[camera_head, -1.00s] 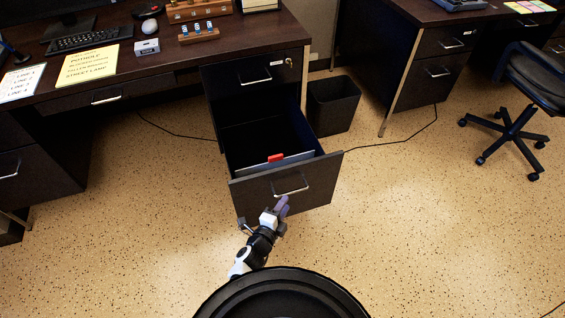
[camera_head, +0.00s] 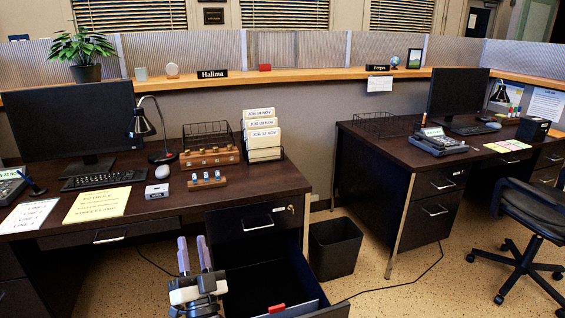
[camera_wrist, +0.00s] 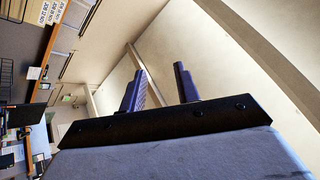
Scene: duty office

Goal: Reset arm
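My gripper (camera_head: 194,258) is raised in front of the left desk, its two purple fingers pointing up. The fingers stand apart with nothing between them. In the wrist view my gripper (camera_wrist: 161,88) also shows spread, empty fingers against the ceiling and wall. The lower drawer (camera_head: 318,306) of the left desk is pulled out, to the right of my gripper. A red tab (camera_head: 277,308) shows inside it. The drawer's front and handle are outside the head view.
The left desk (camera_head: 150,205) holds a monitor, keyboard, lamp, papers and wooden racks. A black bin (camera_head: 335,248) stands right of the open drawer. An office chair (camera_head: 530,225) is at the right.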

